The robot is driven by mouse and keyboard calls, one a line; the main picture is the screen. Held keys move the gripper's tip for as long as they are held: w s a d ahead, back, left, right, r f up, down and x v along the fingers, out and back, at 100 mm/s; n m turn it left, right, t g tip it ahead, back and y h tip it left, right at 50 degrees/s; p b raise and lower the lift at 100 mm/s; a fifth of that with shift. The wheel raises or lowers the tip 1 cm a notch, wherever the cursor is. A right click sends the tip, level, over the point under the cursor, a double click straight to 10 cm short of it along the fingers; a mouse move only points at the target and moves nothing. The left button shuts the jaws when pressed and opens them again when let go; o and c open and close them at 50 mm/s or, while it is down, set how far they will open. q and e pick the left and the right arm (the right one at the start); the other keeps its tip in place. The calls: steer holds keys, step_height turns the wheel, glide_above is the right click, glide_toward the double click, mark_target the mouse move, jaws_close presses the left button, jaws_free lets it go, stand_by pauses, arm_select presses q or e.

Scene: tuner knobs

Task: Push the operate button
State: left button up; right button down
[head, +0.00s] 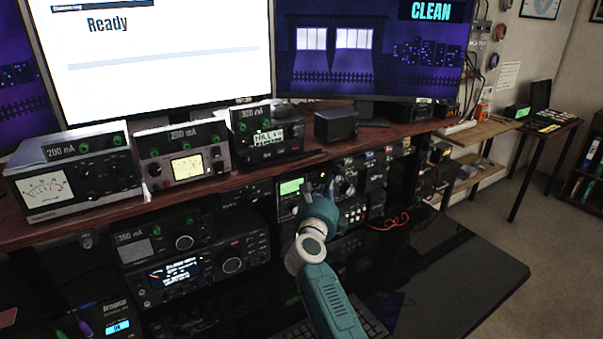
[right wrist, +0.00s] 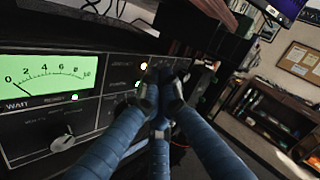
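The unit with the lit green meter (right wrist: 45,82) fills the left of the right wrist view, with "WAIT" and "READY" lettering and a knob below. In the head view its green display (head: 291,187) is just left of my right gripper (head: 326,186). In the right wrist view my right gripper (right wrist: 160,92) has its blue fingers drawn together at the tips, with nothing seen between them. The fingertips are close in front of the panel's right part, beside small lit lamps (right wrist: 143,66). I cannot tell whether they touch it. I cannot make out the operate button; the fingers cover part of the panel. My left gripper is not in view.
More radio units (head: 205,270) are stacked to the left under the wooden shelf (head: 400,133), which carries several meters and the monitors. An orange cable (head: 392,221) lies right of my right gripper. The dark desk top (head: 455,265) is clear on the right.

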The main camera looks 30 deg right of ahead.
steer(key=shift+w, duration=0.1)
stand_by(0.3)
steer(key=shift+w, duration=0.4)
stand_by(0.4)
steer(key=shift+s+p, duration=0.45)
steer(key=shift+s, duration=0.1)
